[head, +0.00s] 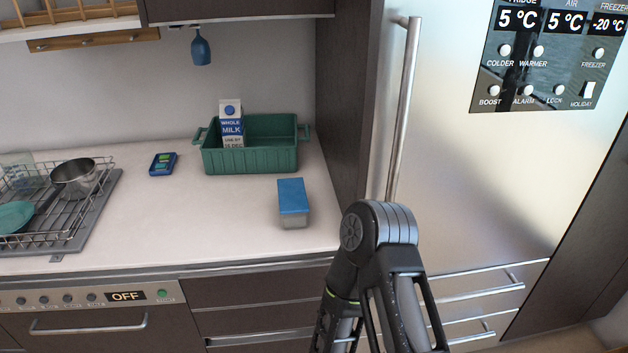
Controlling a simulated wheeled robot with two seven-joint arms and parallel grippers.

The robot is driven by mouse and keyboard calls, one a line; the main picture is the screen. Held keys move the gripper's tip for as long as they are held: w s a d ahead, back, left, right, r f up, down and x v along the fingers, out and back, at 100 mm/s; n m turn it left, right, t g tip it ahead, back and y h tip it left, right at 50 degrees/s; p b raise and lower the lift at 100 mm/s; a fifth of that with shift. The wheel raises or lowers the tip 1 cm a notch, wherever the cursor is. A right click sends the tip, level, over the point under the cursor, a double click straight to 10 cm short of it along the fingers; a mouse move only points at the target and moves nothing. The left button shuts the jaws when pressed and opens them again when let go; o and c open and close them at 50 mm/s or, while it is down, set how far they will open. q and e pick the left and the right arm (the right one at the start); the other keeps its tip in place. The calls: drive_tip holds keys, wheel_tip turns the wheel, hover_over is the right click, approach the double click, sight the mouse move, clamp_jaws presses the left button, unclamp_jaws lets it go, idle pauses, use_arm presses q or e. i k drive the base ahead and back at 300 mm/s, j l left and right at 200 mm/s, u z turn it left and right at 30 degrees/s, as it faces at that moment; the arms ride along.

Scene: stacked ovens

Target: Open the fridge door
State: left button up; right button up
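The fridge door (480,180) is a tall brushed-metal panel on the right of the head view, and it is shut. Its long vertical bar handle (405,110) runs down the left edge of the door. The lower end of the handle is close to, or hidden behind, a bent dark arm joint of mine at the bottom centre. Neither of my grippers shows in this view, so nothing is seen holding the handle.
A black control panel (550,55) is on the door, with metal drawers (478,288) below. On the counter (190,215) left of the fridge are a green crate (250,161) with a milk carton (231,122), a blue-lidded box (293,197) and a dish rack (75,218).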

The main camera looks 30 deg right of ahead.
sight(485, 179)
drive_tip(key=z, duration=2)
